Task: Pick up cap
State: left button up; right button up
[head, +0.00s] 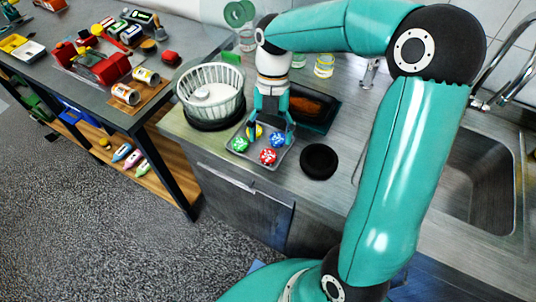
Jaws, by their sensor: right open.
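Several small round caps lie on a grey tray (256,161) on the counter: a green one (240,145), a red one (268,156), a yellow one (256,131) and a blue one (277,140). My right gripper (271,136) points down over the tray, its fingers open around the blue cap's area. The left finger partly covers the yellow cap. I cannot tell whether the fingertips touch any cap or the tray. My left gripper is not in view.
A white slatted basket (210,82) stands left of the tray. A black round dish (319,161) sits right of it, and a dark tray (312,108) lies behind. A sink (480,190) is at the right. A cluttered table (55,65) stands at the left.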

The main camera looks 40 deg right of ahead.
aim_at(268, 154)
jog(key=x, duration=0.4)
jog(key=shift+a+f+p, duration=0.25)
jog(key=shift+f+p, duration=0.05)
jog(key=shift+f, duration=0.05)
jog(key=c, duration=0.8)
